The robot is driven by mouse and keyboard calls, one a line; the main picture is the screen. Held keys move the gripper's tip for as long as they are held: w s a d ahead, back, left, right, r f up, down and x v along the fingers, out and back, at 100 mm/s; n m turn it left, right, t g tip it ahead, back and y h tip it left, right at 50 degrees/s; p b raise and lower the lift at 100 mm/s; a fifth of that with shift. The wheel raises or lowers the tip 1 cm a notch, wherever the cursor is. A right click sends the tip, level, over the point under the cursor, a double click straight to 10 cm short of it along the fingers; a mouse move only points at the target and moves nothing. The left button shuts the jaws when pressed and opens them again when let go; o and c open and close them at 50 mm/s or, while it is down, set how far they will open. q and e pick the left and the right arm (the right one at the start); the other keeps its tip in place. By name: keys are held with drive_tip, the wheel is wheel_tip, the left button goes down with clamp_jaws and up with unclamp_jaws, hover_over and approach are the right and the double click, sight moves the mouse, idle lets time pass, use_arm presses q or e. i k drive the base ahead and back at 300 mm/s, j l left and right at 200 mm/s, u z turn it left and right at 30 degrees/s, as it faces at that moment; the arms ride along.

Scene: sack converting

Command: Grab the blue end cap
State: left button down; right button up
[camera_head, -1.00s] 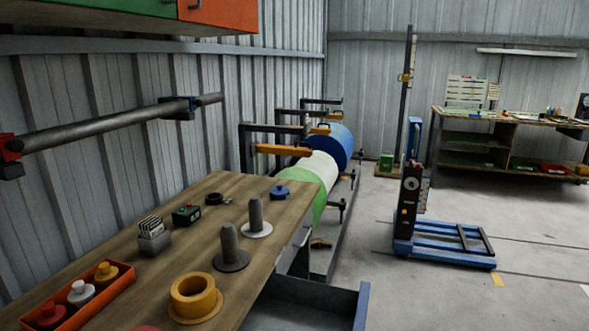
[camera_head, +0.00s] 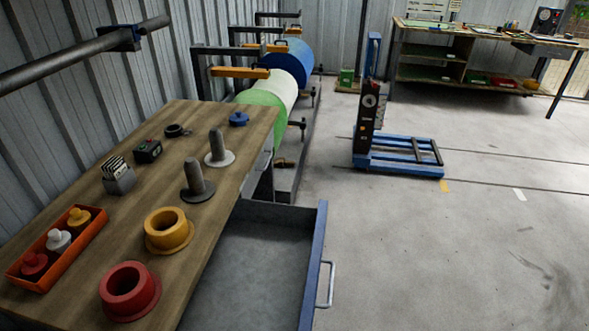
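The blue end cap (camera_head: 239,119) is a small, low blue piece with a raised knob. It sits on the far right corner of the wooden workbench (camera_head: 112,223), apart from the other items. Neither of my grippers is in view.
On the bench stand a red ring (camera_head: 130,291), a yellow ring (camera_head: 168,230), two grey posts (camera_head: 197,181) and an orange tray (camera_head: 58,248) of caps. An open drawer (camera_head: 253,262) juts out right. Large rolls (camera_head: 262,98) stand behind; a blue lift (camera_head: 398,155) stands on open floor.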

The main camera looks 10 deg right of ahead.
sight(241, 119)
drive_tip(key=l, duration=0.25)
drive_tip(key=k+l+z, duration=0.1)
drive_tip(key=l, duration=0.2)
drive_tip(key=i+u, duration=0.1)
drive_tip(key=u, duration=0.3)
drive_tip(key=i+l+u, duration=0.15)
drive_tip(key=u, duration=0.25)
drive_tip(key=i+l+u, duration=0.1)
drive_tip(key=u, duration=0.3)
drive_tip(key=l+u, duration=0.15)
drive_tip(key=u, duration=0.25)
drive_tip(key=i+l+u, duration=0.3)
drive_tip(key=l, duration=0.5)
drive_tip(key=l+u, duration=0.25)
drive_tip(key=l, duration=0.6)
drive_tip(key=i+l+u, duration=0.1)
drive_tip(key=l+u, duration=0.2)
drive_tip(key=l, duration=0.6)
